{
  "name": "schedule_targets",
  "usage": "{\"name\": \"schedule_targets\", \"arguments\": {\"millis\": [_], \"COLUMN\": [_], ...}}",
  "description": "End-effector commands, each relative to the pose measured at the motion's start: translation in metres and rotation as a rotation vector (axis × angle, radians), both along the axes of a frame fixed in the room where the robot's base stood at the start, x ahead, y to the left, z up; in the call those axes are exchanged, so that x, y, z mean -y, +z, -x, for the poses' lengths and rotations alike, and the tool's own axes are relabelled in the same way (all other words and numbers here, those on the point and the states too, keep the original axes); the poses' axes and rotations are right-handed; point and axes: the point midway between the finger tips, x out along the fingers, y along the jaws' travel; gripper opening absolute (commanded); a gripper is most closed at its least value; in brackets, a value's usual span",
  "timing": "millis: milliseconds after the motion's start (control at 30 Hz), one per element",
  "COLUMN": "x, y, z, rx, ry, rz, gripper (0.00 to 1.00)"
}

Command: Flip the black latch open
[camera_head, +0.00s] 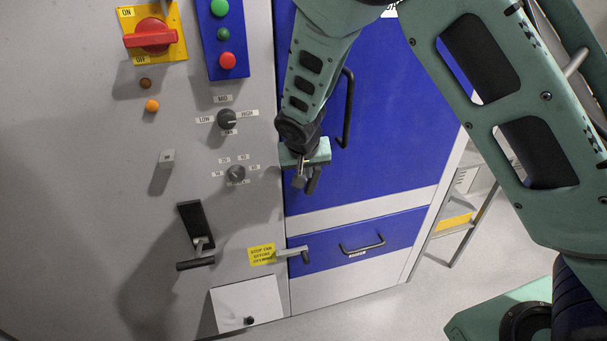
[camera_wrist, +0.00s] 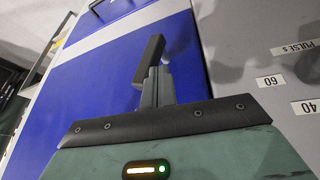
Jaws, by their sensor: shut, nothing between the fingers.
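My gripper (camera_head: 299,183) is shut and empty in the head view, at the left edge of the tall blue door. A short black grip (camera_head: 313,180), seemingly the black latch, shows just right of the fingers. The gripper hides the rest of it. In the wrist view, the shut grey fingers (camera_wrist: 157,88) point at the blue door, and a black bar (camera_wrist: 148,61) overlaps their tips. I cannot tell whether they touch it. A similar lower latch (camera_head: 291,254), a grey arm with a black end, sits beside a yellow label at the drawer's left edge.
The tall blue door (camera_head: 385,120) has a long black handle (camera_head: 346,108). Below is a blue drawer (camera_head: 345,240). The grey panel left of the gripper carries a rotary knob (camera_head: 237,172), another knob (camera_head: 227,118) and a black lever (camera_head: 196,264).

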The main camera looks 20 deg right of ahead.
Motion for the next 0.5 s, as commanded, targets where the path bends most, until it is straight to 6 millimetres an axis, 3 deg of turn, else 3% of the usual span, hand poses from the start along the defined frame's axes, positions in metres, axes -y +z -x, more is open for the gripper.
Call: {"name": "schedule_targets", "arguments": {"millis": [100,500], "x": [0.008,0.030], "y": [0.000,-0.004], "z": [0.000,0.000], "rx": [0.001,0.000], "ry": [-0.007,-0.003], "rz": [-0.073,-0.063], "gripper": [0.00,0.00]}}
